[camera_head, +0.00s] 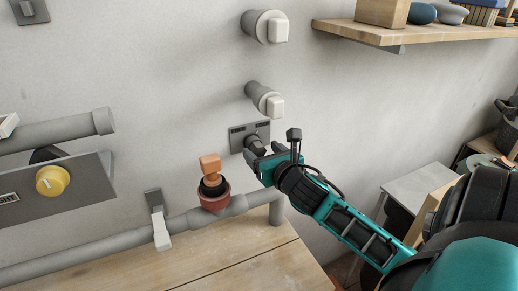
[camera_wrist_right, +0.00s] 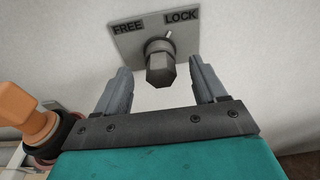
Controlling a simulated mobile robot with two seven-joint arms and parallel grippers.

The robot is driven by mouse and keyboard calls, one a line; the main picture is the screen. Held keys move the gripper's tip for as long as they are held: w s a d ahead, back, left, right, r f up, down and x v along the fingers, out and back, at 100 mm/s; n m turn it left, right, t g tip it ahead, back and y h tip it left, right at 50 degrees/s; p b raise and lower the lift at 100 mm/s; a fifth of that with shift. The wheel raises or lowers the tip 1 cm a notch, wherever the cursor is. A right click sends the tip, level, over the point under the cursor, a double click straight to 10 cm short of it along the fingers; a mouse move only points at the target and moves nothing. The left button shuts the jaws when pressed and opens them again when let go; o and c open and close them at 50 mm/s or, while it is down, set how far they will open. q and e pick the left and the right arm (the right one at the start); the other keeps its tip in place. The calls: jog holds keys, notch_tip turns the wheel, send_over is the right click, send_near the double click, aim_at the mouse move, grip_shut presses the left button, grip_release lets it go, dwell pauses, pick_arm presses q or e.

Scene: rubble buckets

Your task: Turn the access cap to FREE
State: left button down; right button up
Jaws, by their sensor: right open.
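The access cap (camera_wrist_right: 160,70) is a dark grey faceted knob on a grey wall plate (camera_wrist_right: 135,40) labelled FREE at left and LOCK at right. A small light pointer (camera_wrist_right: 169,35) at its base leans towards LOCK. In the head view the plate (camera_head: 236,138) is on the wall at centre, with the cap (camera_head: 256,142) partly hidden by my right gripper (camera_head: 263,153). In the wrist view my right gripper (camera_wrist_right: 160,72) is open, its fingers on either side of the cap, with visible gaps and no clear contact. My left gripper is not in view.
An orange-handled valve (camera_head: 210,168) stands on the pipe left of the gripper. Two grey wall stubs with white caps (camera_head: 277,30) (camera_head: 276,106) are above the plate. A yellow knob (camera_head: 53,180) is at far left. A wooden bench (camera_head: 230,260) lies below.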

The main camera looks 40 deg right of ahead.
jog(key=shift+x, duration=1.45)
jog(key=shift+c, duration=0.5)
